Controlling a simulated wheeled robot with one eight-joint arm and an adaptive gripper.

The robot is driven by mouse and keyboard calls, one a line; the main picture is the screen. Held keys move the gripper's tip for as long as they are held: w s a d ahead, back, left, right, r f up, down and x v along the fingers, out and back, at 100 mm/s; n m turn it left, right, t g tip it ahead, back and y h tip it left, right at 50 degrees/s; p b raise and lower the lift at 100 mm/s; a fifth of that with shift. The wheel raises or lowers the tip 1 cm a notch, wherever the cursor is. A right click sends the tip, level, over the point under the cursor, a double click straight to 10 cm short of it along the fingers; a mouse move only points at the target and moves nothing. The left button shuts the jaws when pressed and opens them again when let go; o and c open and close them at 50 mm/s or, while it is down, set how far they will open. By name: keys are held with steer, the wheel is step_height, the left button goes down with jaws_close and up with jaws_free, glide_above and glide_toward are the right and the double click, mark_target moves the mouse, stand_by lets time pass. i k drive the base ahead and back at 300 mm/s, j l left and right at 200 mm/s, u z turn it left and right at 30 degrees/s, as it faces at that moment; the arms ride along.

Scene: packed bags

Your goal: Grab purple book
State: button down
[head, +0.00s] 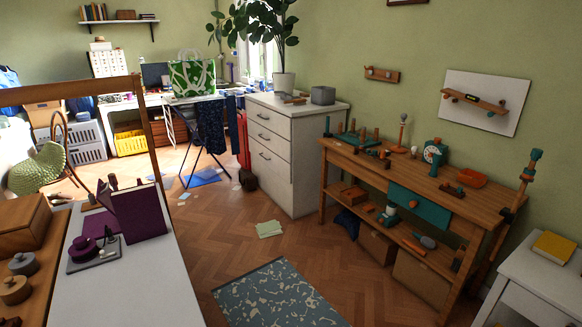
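A purple book (140,213) stands upright, slightly angled, on the white tabletop (130,290) at the left of the head view. Its cover faces me, and a pale edge shows along its top. Small dark upright pieces stand right behind it and partly hide behind its cover. My gripper is not in view.
A grey stand with round purple pieces (83,248) sits just left of the book. A wooden box (24,225) and lidded jars (23,263) are further left. A yellow book (553,247) lies on a white cabinet at right. Floor around the patterned rug (278,295) is mostly clear.

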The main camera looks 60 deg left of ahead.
mark_target(138, 211)
steer(key=i+u, duration=0.1)
steer(key=u, duration=0.3)
steer(key=i+u, duration=0.1)
steer(key=u, duration=0.3)
steer(key=l+u, duration=0.1)
steer(key=u, duration=0.3)
steer(key=i+l+u, duration=0.1)
steer(key=u, duration=2.05)
steer(key=i+l+z, duration=0.1)
steer(key=z, duration=0.3)
steer(key=i+l+z, duration=0.1)
steer(key=z, duration=0.3)
steer(key=i+l+z, duration=0.15)
steer(key=z, duration=0.25)
steer(key=i+l+z, duration=0.1)
steer(key=z, duration=0.3)
steer(key=i+l, duration=0.1)
steer(key=i, duration=0.85)
steer(key=i+u, duration=0.3)
steer(key=i+l+u, duration=0.3)
steer(key=i+u, duration=0.1)
steer(key=u, duration=0.3)
steer(key=i+u, duration=0.1)
steer(key=u, duration=0.3)
steer(key=i+u, duration=0.1)
steer(key=u, duration=0.65)
steer(key=i, duration=0.05)
